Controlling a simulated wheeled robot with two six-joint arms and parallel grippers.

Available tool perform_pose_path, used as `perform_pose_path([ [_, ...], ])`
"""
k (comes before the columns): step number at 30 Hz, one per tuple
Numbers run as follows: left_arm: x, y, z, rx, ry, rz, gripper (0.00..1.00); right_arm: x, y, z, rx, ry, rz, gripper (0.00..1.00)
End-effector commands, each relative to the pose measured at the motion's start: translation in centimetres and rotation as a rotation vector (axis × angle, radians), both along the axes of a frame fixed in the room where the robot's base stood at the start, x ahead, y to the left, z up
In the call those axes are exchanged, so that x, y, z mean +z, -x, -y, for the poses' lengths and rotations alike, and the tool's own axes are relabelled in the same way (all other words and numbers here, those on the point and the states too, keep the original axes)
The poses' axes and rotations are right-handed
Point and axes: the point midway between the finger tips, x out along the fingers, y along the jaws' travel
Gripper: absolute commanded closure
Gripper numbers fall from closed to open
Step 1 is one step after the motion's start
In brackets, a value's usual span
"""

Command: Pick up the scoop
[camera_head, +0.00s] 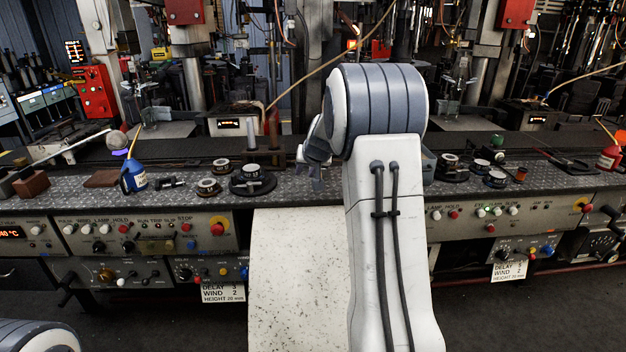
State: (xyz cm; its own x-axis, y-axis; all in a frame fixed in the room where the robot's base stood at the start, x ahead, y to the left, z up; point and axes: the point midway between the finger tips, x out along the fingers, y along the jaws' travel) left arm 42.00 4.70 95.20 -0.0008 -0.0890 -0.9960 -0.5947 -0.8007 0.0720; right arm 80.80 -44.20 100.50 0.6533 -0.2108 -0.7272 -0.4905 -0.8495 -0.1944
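I cannot make out a scoop; my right arm hides the middle of the bench. My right gripper (317,181) shows partly at the left of this arm, pointing down over the bench (215,203). Its fingers are small and partly covered, so I cannot tell whether it is open or shut, or whether it holds anything. Only a rounded part of my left arm shows at the bottom left corner; my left gripper is out of view.
A blue bottle (133,176) and round dark moulds (252,183) stand left of my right gripper. A blue container (428,166) shows partly behind my arm. More round moulds (452,170) and a red bottle (608,157) stand right. A speckled pale panel (297,285) slopes down in front.

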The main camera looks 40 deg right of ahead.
Motion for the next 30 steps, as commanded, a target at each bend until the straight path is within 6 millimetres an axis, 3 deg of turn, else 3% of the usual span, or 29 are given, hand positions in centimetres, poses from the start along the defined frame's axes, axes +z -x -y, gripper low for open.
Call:
perform_pose_path([
  [1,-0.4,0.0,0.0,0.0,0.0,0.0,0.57,-0.5,0.2,2.7,-0.046,0.009,0.015,0.68],
  [2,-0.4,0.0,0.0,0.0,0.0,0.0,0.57,-0.4,0.2,3.8,-0.064,0.015,0.024,0.68],
  [6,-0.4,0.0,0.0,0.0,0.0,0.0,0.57,-1.1,-0.2,6.3,-0.102,0.024,0.04,0.68],
  [30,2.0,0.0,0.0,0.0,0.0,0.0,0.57,-7.1,-6.5,9.0,-0.101,0.025,0.039,0.68],
])
